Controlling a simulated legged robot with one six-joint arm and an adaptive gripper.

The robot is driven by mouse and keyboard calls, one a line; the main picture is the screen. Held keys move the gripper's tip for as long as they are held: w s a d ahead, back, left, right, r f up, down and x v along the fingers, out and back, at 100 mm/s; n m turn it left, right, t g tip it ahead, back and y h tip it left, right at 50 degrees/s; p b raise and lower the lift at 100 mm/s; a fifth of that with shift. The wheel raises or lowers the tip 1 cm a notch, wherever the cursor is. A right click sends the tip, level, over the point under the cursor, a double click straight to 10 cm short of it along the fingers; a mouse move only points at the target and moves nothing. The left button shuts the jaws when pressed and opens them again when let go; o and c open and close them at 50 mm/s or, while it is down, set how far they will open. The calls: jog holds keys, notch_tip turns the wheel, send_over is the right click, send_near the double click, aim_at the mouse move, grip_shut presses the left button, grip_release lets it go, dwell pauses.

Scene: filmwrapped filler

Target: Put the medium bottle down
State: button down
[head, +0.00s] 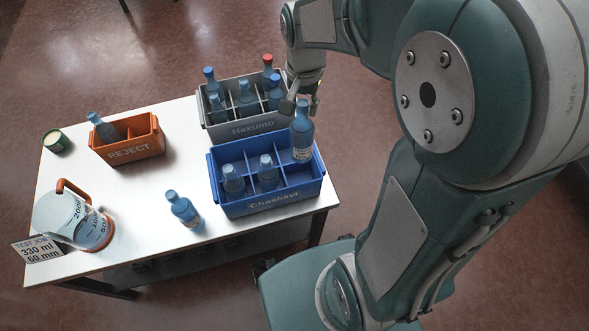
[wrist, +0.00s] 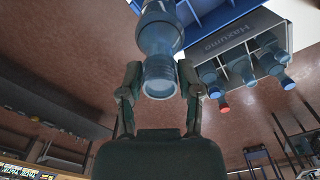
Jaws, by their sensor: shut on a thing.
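My gripper (head: 301,95) is shut on a blue bottle (head: 302,138), near its top. The bottle is upright, with a pale label low on its side, at the back right of the blue crate (head: 272,207) marked Chashavi. I cannot tell whether its base is inside a compartment or just above it. In the wrist view the bottle (wrist: 160,32) sits between the two fingers (wrist: 160,80). The blue crate has dividers and holds two other bottles (head: 268,175) in its front row; its front right compartment looks empty.
Behind stands a grey crate (head: 255,127) marked Haxumo with several bottles, one red-capped. An orange REJECT box (head: 140,148) holds a leaning bottle. A loose bottle (head: 183,210), a jug (head: 85,225), a sign (head: 40,249) and a green tin (head: 57,141) are on the white table (head: 135,195).

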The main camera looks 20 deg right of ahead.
jog(key=shift+w+d+f, duration=0.15)
jog(key=shift+w, duration=0.05)
notch_tip(320, 180, down, 18)
jog(key=shift+r, duration=0.15)
dwell(0.4)
jog(key=shift+c, duration=1.4)
grip_release()
notch_tip(320, 180, up, 12)
jog(key=shift+r, duration=0.1)
jog(key=n+t, duration=0.6)
jog(key=n, duration=0.1)
send_near(304, 122)
jog(key=s+r, duration=0.5)
jog(key=s, duration=0.2)
jog(key=shift+s+d, duration=0.25)
jog(key=shift+r, duration=0.1)
